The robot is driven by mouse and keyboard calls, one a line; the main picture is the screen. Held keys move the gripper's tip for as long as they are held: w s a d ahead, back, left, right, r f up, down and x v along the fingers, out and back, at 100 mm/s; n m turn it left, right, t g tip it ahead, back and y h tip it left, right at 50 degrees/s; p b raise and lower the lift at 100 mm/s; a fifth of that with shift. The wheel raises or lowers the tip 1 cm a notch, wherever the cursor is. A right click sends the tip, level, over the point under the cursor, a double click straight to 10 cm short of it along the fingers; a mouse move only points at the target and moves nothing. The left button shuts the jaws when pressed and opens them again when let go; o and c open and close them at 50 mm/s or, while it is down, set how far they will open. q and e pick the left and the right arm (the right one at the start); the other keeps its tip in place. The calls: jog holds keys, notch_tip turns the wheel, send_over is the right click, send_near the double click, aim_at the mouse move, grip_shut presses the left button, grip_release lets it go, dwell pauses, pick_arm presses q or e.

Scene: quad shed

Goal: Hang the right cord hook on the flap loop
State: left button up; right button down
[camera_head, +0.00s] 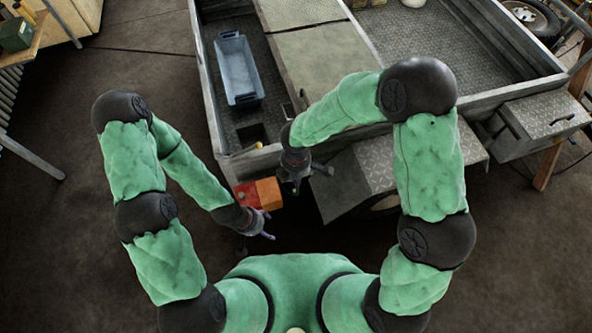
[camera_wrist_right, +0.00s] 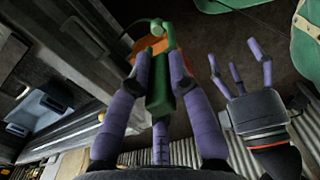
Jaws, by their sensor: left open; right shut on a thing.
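My right gripper (camera_head: 295,186) is shut on a green cord hook, beside the rear corner of the trailer. In the right wrist view its purple fingers (camera_wrist_right: 158,80) are on both sides of the hook's green block (camera_wrist_right: 159,92), and a narrow green end stands up beyond the fingertips. A thin cord-like curve shows near that end. My left gripper (camera_head: 268,226) is below it in the head view, open and empty; in the right wrist view its spread fingers (camera_wrist_right: 238,74) show at the right. I cannot make out the flap loop for certain.
A red and orange box-like thing (camera_head: 258,193) is beside both grippers at the trailer's corner. The trailer bed holds a blue-grey bin (camera_head: 237,70). A tread-plate fender (camera_head: 358,178) is right of my right gripper. The floor at the left is open.

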dwell(0.3)
jog(key=w+f+b, duration=0.1)
jog(key=w+f, duration=0.2)
jog(key=w, duration=0.1)
jog(key=w+f+b, duration=0.1)
jog(key=w+f, duration=0.2)
jog(key=w, duration=0.2)
jog(key=w+f+b, duration=0.1)
jog(key=w+f, duration=0.2)
jog(key=w, duration=0.1)
jog(key=shift+w+d+f, duration=0.2)
jog(key=shift+w+d, duration=0.05)
jog(key=shift+w+f+b, duration=0.15)
jog(key=shift+f+b, duration=0.3)
jog(key=shift+f, duration=0.35)
jog(key=shift+w+f+b, duration=0.1)
jog(key=shift+f+b, duration=0.3)
jog(key=shift+f, duration=0.4)
